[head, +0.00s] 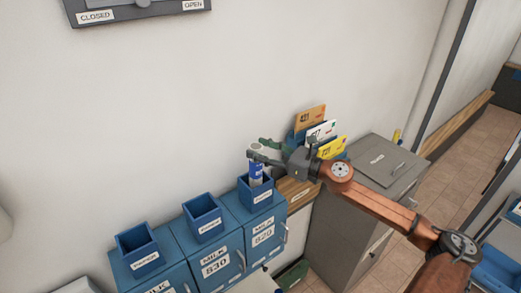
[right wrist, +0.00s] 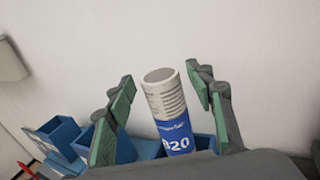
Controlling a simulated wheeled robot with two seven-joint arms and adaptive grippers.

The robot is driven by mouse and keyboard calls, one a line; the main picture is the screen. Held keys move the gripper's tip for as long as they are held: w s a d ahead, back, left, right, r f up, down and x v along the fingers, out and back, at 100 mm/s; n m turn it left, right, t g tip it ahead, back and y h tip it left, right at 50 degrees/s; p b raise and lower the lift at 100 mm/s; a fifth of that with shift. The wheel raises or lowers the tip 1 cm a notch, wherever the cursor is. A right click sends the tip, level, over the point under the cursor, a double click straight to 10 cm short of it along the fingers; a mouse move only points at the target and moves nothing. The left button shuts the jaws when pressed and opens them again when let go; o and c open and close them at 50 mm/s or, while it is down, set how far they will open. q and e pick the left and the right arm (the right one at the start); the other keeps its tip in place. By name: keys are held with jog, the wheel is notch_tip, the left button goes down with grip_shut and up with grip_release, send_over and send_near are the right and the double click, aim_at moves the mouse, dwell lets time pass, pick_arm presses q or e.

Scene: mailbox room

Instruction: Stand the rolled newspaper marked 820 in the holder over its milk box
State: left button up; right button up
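The rolled newspaper (head: 256,173) is white with a blue band; the right wrist view shows "20" on the band of the roll (right wrist: 168,105), with the first digit partly cut off. It stands nearly upright in the blue open-topped holder (head: 257,198) over the milk box marked 820 (head: 264,237). Its lower end is hidden inside the holder. My right gripper (head: 264,152) is at the roll's upper part. In the right wrist view my right gripper (right wrist: 160,75) is open, its green-padded fingers on either side of the roll with gaps. My left gripper is out of view.
The milk box marked 830 (head: 216,268) and its empty holder (head: 203,219) stand to the left, with another empty holder (head: 138,250) beyond. Several envelopes (head: 321,131) stand in a rack right of the gripper. A grey cabinet (head: 365,175) is further right.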

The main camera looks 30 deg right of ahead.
jog(key=shift+s+d+f, duration=0.1)
jog(key=shift+s+d, duration=0.2)
jog(key=shift+s, duration=0.2)
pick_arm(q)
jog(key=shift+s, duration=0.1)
pick_arm(e)
jog(key=v, duration=1.1)
jog(key=shift+a, duration=0.1)
